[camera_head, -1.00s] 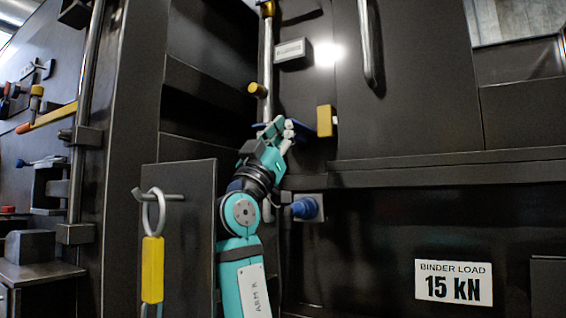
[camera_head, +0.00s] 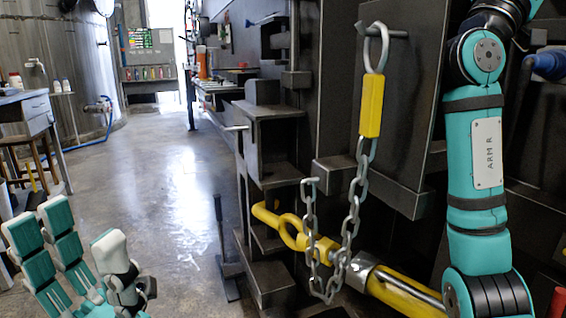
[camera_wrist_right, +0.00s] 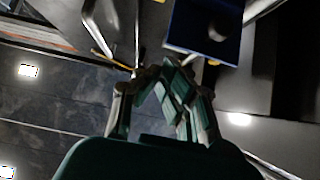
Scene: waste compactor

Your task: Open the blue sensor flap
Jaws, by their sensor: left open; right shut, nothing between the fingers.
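The blue sensor flap (camera_wrist_right: 205,28) shows in the right wrist view as a flat dark blue panel with a light edge, just above my right gripper (camera_wrist_right: 160,72). The right fingers are drawn together with nothing between them. The fingertips are close to the flap's lower left side; whether they touch it I cannot tell. In the head view only my right arm's links show; the right hand and the flap are out of frame. My left gripper (camera_head: 80,240) is open and empty at the lower left of the head view, over the floor.
A chain (camera_head: 354,200) with a yellow link (camera_head: 371,105) hangs from a hook on the dark machine. A yellow binder bar (camera_head: 400,290) lies below it. A blue knob (camera_head: 549,65) is at the right edge. Open floor (camera_head: 180,190) and a workbench (camera_head: 22,112) are at the left.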

